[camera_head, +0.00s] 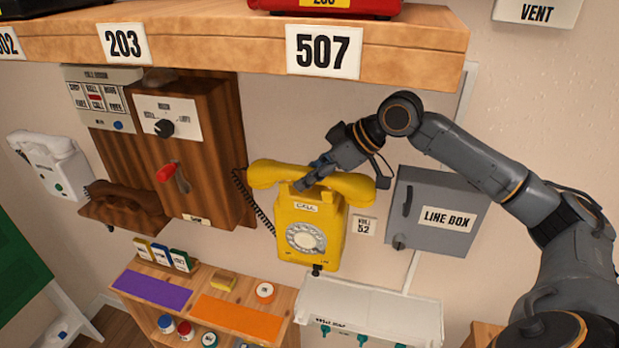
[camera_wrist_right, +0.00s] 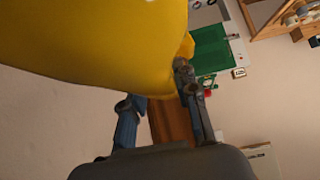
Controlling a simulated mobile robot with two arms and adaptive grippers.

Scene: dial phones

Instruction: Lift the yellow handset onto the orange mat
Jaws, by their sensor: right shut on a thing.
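The yellow handset (camera_head: 352,187) lies across the top of the yellow dial phone (camera_head: 318,238) on the wall. I cannot tell whether it touches the cradle. My right gripper (camera_head: 311,180) is shut on the middle of the handset. In the right wrist view the handset (camera_wrist_right: 100,40) fills the upper left, close to the camera, and hides part of the fingers (camera_wrist_right: 160,105). The orange mat (camera_head: 240,317) lies flat on the low wooden shelf (camera_head: 201,287), below and left of the phone, and looks bare. My left gripper is not in view.
A wooden ledge (camera_head: 420,37) juts out above the phone. A grey line box (camera_head: 435,213) is close on the right, and a wooden wall phone (camera_head: 203,150) on the left.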

